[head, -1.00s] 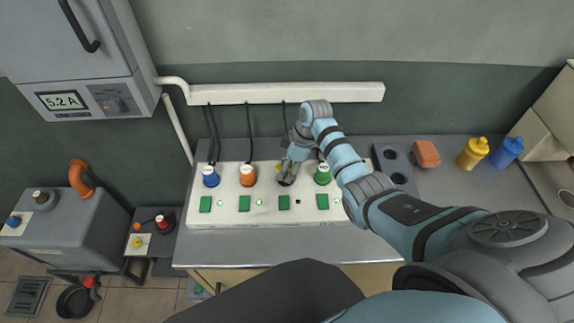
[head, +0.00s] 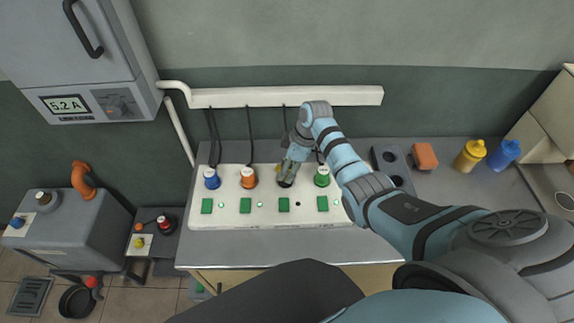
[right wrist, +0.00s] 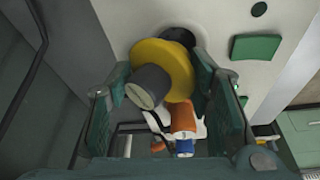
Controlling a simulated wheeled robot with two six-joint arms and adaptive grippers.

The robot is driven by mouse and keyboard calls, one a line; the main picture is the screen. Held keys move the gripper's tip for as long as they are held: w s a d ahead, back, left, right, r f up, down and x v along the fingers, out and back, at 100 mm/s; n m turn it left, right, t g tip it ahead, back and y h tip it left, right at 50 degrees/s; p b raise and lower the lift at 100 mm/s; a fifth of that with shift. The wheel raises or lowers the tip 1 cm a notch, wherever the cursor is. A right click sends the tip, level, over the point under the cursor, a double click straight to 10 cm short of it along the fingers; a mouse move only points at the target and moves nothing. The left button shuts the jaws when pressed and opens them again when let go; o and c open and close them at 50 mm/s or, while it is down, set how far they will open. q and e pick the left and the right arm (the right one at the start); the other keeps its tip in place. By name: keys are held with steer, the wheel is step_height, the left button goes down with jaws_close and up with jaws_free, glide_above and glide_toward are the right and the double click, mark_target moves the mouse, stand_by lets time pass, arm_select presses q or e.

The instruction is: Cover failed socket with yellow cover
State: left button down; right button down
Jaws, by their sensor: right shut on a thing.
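The white socket panel (head: 232,208) lies on the counter with a row of round sockets. My right gripper (head: 289,168) is at the third socket from the left, between the orange and green plugs. In the right wrist view my right gripper (right wrist: 166,84) is shut on a yellow cover (right wrist: 176,62), a round disc with a dark grey knob (right wrist: 148,86) between the fingers. The disc is tilted in this view and partly hides a dark round socket (right wrist: 180,36). I cannot tell whether cover and socket touch. My left gripper is not in view.
A blue plug (head: 211,178) and an orange plug (head: 248,177) stand left of my gripper, a green plug (head: 322,175) right of it. Black cables hang from the white wall rail (head: 240,97). Green buttons (head: 284,204) line the panel's front. Counter at right holds bottles.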

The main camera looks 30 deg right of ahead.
stand_by(0.4)
steer(key=shift+p, duration=0.3)
steer(key=shift+f+b, duration=0.7)
steer(key=shift+f, duration=0.25)
steer(key=shift+r, duration=0.2)
steer(key=shift+r+p, duration=0.75)
steer(key=shift+p, duration=0.25)
steer(key=shift+f, duration=0.1)
steer(key=shift+f+b, duration=0.5)
steer(key=shift+f, duration=0.25)
stand_by(0.5)
